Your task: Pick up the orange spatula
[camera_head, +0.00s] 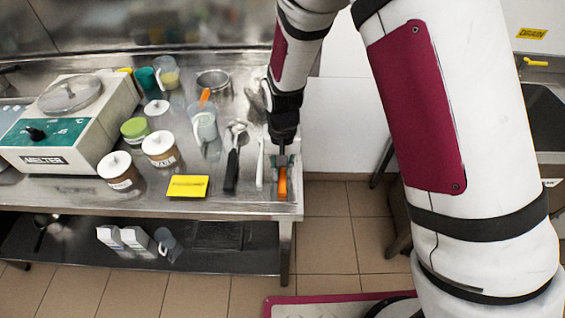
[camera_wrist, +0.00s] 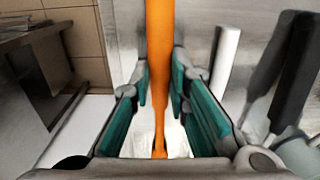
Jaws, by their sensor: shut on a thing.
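The orange spatula (camera_head: 282,183) is at the right end of the steel table, near the front edge. In the wrist view its orange shaft (camera_wrist: 158,45) runs upright through the picture, between my gripper's two teal pads. My gripper (camera_head: 281,158) points down at the spatula's far part and is shut on it. In the wrist view the gripper (camera_wrist: 161,80) has one pad on each side of the shaft. The far part of the spatula is partly hidden by my gripper in the head view.
A white-handled utensil (camera_head: 260,165) and a black-handled one (camera_head: 232,172) lie just left. The table's right edge is close.

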